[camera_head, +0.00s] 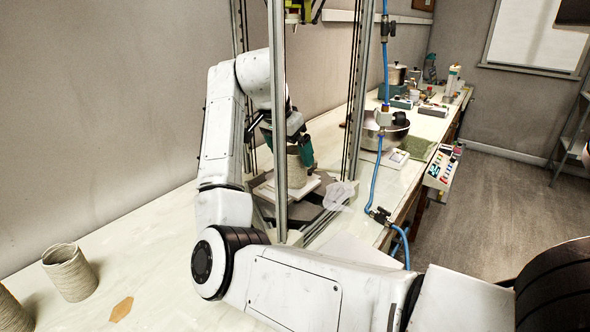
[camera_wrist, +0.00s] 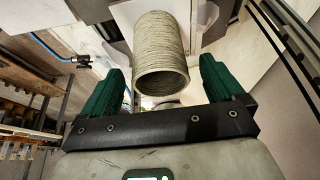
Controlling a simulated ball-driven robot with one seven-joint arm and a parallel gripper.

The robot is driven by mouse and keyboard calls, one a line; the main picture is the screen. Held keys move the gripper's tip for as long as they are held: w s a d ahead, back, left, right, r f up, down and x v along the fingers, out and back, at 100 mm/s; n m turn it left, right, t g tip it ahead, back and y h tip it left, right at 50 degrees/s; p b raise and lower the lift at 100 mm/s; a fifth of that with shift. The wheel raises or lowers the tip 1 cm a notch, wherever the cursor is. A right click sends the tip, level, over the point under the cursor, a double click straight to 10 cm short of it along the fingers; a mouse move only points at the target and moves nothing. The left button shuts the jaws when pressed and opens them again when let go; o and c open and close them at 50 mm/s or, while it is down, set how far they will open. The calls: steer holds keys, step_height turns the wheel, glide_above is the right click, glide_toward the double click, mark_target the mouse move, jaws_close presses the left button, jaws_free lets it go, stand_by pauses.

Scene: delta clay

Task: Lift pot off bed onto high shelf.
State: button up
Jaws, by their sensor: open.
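A grey, ribbed clay pot (camera_head: 293,172) stands upright on the white bed plate (camera_head: 264,192) inside a tall metal frame. In the wrist view the pot (camera_wrist: 160,45) lies between the two green fingers, its round open rim facing the camera. My gripper (camera_head: 287,146) is at the pot's upper part, with its green fingers on either side. In the wrist view my gripper (camera_wrist: 163,72) is open, with gaps visible between the fingers and the pot wall. A frame post partly hides the pot and gripper in the head view. Which shelf is the high one cannot be told.
The frame's metal posts (camera_head: 278,110) stand close around my gripper. Blue hoses (camera_head: 375,185) hang at the right. Another ribbed pot (camera_head: 70,272) stands on the table at left. A rack (camera_head: 572,135) stands at far right.

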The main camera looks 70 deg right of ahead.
mark_target(296, 163)
steer(key=x, duration=0.5)
steer(key=shift+s+d, duration=0.1)
steer(key=shift+c, duration=0.3)
steer(key=c, duration=1)
